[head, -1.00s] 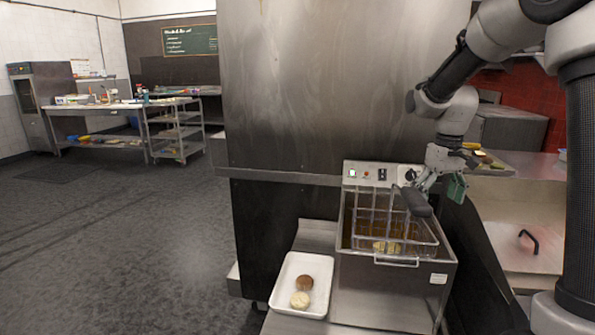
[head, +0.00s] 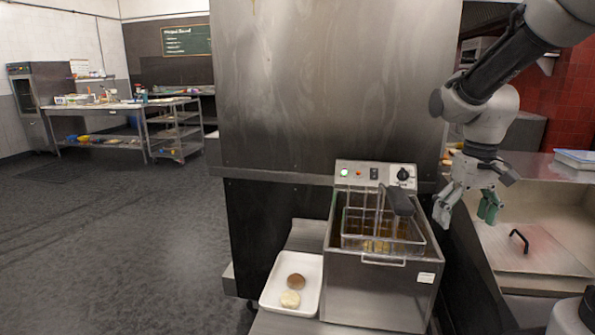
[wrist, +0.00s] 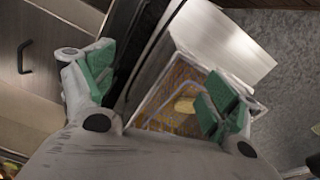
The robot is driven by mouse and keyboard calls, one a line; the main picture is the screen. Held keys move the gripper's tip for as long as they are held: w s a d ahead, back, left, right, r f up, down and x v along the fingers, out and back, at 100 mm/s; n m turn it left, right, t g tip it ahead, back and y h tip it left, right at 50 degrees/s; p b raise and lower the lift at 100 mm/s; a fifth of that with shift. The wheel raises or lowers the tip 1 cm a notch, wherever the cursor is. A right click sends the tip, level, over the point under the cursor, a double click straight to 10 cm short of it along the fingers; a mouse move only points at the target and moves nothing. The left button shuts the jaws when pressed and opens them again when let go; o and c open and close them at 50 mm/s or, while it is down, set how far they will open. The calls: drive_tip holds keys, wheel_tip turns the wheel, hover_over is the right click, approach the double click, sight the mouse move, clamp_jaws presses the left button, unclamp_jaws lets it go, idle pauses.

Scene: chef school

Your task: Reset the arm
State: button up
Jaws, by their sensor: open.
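My gripper (head: 466,212) hangs from my arm to the right of the fryer, pointing down, with its fingers spread and nothing between them. In the wrist view my gripper (wrist: 157,95) shows two green-padded fingers wide apart. The deep fryer (head: 378,290) stands left of it, its wire basket (head: 383,243) sitting in the oil with pale food inside. The basket's dark handle (head: 400,201) rises toward the control panel. The wrist view shows the basket (wrist: 150,122) partly behind the right finger, with a yellowish piece (wrist: 184,104) in it.
A white tray (head: 272,297) with two round pieces lies left of the fryer. A metal counter with a black-handled lid (head: 560,257) is at the right. A tall steel panel (head: 335,90) stands behind the fryer. The floor at the left is clear.

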drive_tip(key=s+r+t, duration=0.2)
drive_tip(key=s+r, duration=0.1)
drive_tip(key=s, duration=0.4)
drive_tip(key=s+r+t, duration=0.2)
drive_tip(key=s+r, duration=0.1)
drive_tip(key=s, duration=0.5)
drive_tip(key=shift+m, duration=0.3)
